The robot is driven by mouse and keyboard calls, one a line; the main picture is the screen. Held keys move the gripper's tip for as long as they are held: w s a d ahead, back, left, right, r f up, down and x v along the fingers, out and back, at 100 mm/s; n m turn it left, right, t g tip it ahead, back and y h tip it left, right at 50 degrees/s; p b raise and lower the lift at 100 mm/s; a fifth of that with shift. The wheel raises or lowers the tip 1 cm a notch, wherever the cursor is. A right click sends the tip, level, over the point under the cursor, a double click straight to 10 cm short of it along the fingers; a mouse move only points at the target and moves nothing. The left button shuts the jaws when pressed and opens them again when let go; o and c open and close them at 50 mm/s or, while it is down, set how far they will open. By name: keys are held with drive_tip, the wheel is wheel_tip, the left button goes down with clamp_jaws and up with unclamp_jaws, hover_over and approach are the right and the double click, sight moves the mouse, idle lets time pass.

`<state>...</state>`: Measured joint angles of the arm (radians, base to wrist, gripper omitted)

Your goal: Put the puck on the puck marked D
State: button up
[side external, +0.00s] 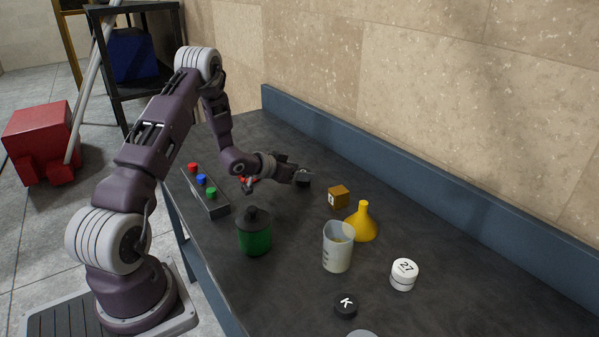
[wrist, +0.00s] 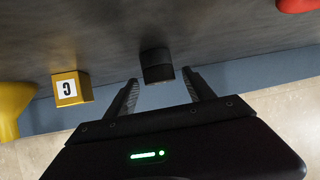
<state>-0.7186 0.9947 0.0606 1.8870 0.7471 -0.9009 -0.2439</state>
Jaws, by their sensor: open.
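A dark, short cylinder (wrist: 157,66) lies just ahead of my gripper in the wrist view, roughly between the fingertips. A seam crosses it, so it may be two stacked pucks; I cannot tell. It also shows as a black shape (side external: 303,179) beside the fingers in the side view, partly hidden. My gripper (wrist: 160,78) is open, its fingers apart with nothing held; it also shows in the side view (side external: 297,174). A black puck marked K (side external: 346,305) and a white puck marked 27 (side external: 404,273), seemingly stacked, sit at the near right. No D is readable.
A yellow block (side external: 338,197), funnel (side external: 362,222), clear beaker (side external: 338,247) and green bottle (side external: 255,232) stand on the dark table. A button box (side external: 208,192) lies left. A red object (wrist: 297,4) is near my gripper. A blue ledge (side external: 420,180) runs along the wall.

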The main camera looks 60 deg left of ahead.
drive_tip(key=shift+r, duration=0.1)
drive_tip(key=shift+s+r, duration=0.2)
drive_tip(key=shift+s, duration=0.05)
drive_tip(key=v, duration=1.1)
drive_tip(key=s+d+r+g+y, duration=0.3)
drive_tip(key=d+r, duration=0.7)
drive_tip(key=r, duration=0.4)
drive_tip(key=s+d+r+m+g+h, duration=0.1)
drive_tip(key=s+d+r+g+h, duration=0.2)
drive_tip(key=s+d, duration=1.5)
drive_tip(key=s+h, duration=0.1)
drive_tip(key=s, duration=0.2)
drive_tip(key=shift+m+h, duration=0.3)
